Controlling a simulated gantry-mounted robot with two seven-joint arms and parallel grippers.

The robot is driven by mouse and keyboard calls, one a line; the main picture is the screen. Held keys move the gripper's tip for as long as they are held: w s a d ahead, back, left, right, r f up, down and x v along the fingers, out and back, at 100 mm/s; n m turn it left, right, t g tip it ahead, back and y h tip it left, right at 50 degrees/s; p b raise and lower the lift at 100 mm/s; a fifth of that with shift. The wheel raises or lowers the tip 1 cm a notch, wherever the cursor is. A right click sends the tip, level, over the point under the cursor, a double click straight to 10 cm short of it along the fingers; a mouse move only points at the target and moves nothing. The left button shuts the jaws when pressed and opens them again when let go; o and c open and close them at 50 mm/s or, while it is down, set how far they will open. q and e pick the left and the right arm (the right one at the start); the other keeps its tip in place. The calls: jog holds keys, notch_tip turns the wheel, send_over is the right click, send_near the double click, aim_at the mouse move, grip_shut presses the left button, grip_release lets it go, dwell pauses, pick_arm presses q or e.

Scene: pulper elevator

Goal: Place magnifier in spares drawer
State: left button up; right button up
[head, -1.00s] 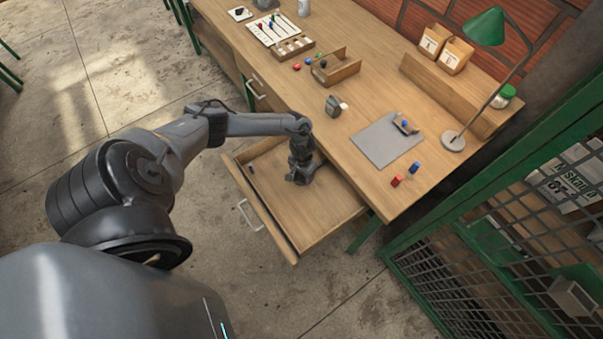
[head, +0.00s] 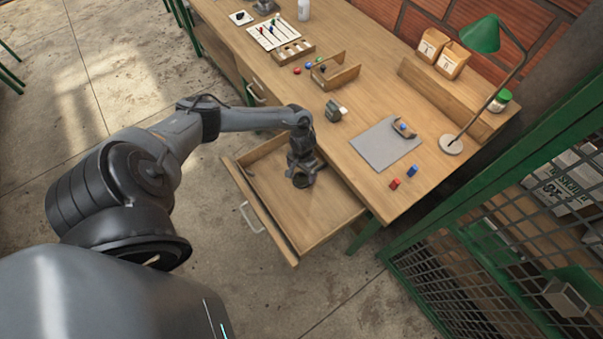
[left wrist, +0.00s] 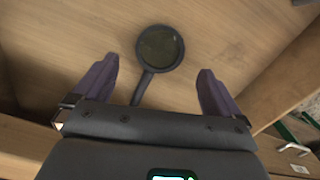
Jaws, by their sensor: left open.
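The magnifier (left wrist: 161,47) has a dark round rim and a dark handle. In the left wrist view it lies on the wooden floor of the open drawer (head: 325,206), its handle pointing back toward my gripper. My left gripper (left wrist: 158,65) is open above it, one finger on each side and apart from it. The near end of the handle is hidden by the gripper body. In the head view my left gripper (head: 302,162) is over the drawer, and the magnifier's dark rim (head: 301,182) shows just below it. My right gripper is not in view.
The workbench (head: 370,95) is above and behind the drawer. It holds a grey mat (head: 384,145), small red and blue parts, a small wooden tray (head: 336,72) and a green lamp (head: 482,35). A green mesh cage (head: 490,235) stands at right. The drawer's right part is clear.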

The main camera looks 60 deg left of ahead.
pick_arm(q)
notch_tip(320, 180, up, 6)
jog(key=p, duration=0.2)
jog(key=w+d+r+m+t+h, duration=0.1)
jog(key=d+m+t, duration=0.25)
jog(key=d, duration=0.95)
jog(key=w+d+r+m+t, duration=0.15)
jog(key=d+m, duration=0.25)
jog(key=d, duration=0.9)
jog(key=s+r+g+y, duration=0.1)
jog(key=s+r, duration=1.1)
jog(key=r, duration=0.2)
jog(key=shift+a+r, duration=0.15)
jog(key=shift+a, duration=0.25)
jog(key=shift+r+n, duration=0.1)
jog(key=shift+n, duration=0.15)
